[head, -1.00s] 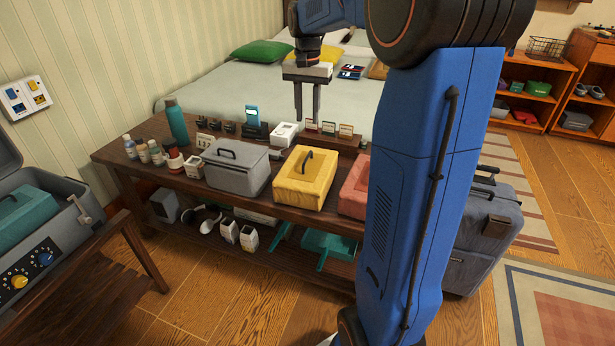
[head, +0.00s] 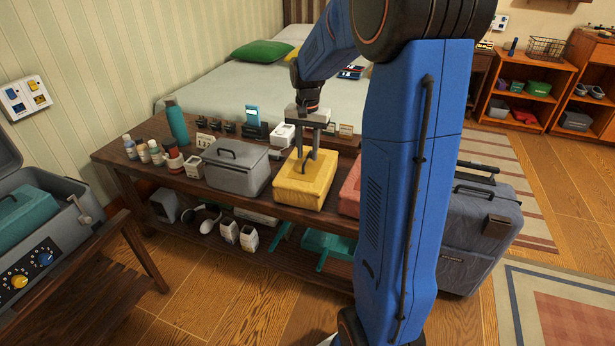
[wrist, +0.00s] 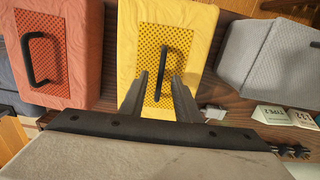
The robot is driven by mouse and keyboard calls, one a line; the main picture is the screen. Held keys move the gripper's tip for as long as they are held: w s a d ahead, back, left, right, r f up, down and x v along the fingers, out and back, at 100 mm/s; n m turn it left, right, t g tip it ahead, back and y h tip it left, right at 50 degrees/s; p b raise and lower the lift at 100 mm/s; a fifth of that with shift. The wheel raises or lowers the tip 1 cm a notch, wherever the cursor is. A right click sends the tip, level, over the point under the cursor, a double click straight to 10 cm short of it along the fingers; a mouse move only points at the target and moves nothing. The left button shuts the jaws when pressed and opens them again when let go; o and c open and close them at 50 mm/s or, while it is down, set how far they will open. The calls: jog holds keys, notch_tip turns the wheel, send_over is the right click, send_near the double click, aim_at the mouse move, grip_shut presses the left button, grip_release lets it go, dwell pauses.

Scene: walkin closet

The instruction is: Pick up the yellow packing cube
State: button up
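The yellow packing cube (head: 300,188) sits on the dark wooden bench, between a grey cube and a red cube. It also shows in the wrist view (wrist: 205,35), with a mesh top and a black handle (wrist: 157,75). My gripper (head: 311,157) is above the cube's top, pointing down at the handle. In the wrist view its two fingers (wrist: 160,92) are apart, one to each side of the handle's near end. The gripper appears open and the cube still rests on the bench. Whether the fingers touch the handle cannot be told.
The grey cube (head: 235,172) stands close on the left and the red cube (head: 351,190) close on the right, partly hidden by my arm. Bottles (head: 142,150) and small boxed items line the bench (head: 115,158). A grey suitcase (head: 480,225) stands at the right.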

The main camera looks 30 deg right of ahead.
aim_at(307, 171)
jog(key=shift+f, duration=1.35)
jog(key=shift+c, duration=0.2)
grip_shut()
